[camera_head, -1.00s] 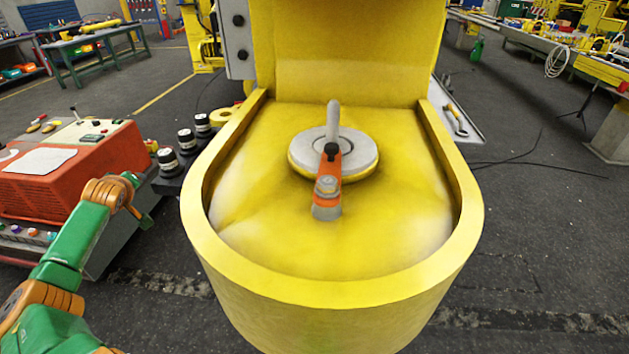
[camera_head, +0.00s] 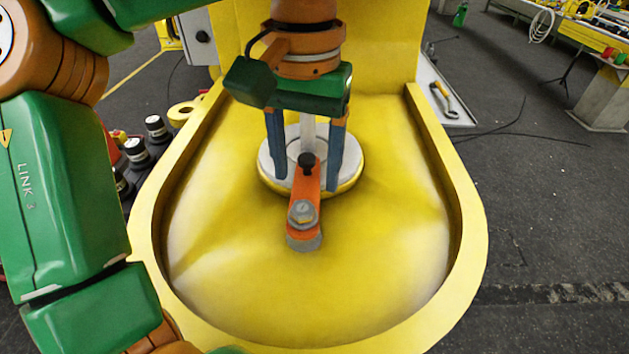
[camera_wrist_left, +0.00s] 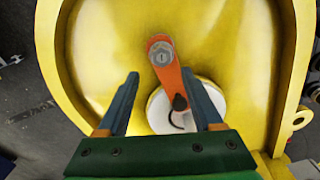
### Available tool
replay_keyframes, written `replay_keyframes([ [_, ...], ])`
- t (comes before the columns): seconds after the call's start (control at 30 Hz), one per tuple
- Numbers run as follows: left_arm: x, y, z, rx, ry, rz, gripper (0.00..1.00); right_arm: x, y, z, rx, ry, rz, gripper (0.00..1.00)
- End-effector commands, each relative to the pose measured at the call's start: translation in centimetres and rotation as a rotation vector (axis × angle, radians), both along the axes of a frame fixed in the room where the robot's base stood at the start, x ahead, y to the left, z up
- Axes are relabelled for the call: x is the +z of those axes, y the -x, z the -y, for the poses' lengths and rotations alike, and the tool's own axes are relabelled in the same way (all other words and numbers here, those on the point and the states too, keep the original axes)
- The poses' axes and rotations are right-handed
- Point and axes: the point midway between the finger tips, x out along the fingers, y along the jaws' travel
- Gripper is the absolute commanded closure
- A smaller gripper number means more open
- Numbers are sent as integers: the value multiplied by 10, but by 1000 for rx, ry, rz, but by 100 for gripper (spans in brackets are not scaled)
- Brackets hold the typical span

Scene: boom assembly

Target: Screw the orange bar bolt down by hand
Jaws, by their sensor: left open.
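The orange bar (camera_head: 306,187) lies on the yellow housing floor (camera_head: 390,200), its far end over a round white-grey disc (camera_head: 349,172). A grey hex bolt (camera_head: 302,211) sits on the bar's near end; it also shows in the left wrist view (camera_wrist_left: 161,53). A black knob (camera_head: 306,161) is at the bar's far end, with a pale upright post (camera_head: 308,133) behind it. My left gripper (camera_head: 308,180) is open, fingers pointing down over the disc, one each side of the post. In the left wrist view the bolt appears just beyond its fingertips (camera_wrist_left: 160,75). My right gripper is out of view.
A raised yellow rim (camera_head: 465,235) curves around the housing floor, and a tall yellow wall (camera_head: 385,60) stands behind. Black-and-white knobs (camera_head: 155,127) are outside at the left. A tray with a tool (camera_head: 441,92) lies outside at the right.

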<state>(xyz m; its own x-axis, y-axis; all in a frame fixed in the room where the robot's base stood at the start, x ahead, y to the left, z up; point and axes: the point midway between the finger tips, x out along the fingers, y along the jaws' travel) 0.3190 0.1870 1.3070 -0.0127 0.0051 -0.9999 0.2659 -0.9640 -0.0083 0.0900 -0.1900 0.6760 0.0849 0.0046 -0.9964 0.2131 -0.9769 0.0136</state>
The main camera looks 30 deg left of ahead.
Motion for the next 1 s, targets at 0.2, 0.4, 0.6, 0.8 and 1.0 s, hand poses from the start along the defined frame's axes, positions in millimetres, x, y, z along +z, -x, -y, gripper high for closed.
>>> replay_keyframes([
  [0.2, -41, 0, -1, 3, 3, 0, 32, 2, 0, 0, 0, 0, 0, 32],
  [0.4, -55, 0, -1, 6, 4, 5, 32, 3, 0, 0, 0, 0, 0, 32],
  [0.6, -55, -1, -1, 6, 3, 6, 46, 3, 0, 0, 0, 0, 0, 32],
  [0.8, -55, -1, -1, 6, 4, 6, 100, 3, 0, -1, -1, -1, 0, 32],
  [1.0, -55, -1, -1, 2, 3, 6, 100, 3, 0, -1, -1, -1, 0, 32],
])
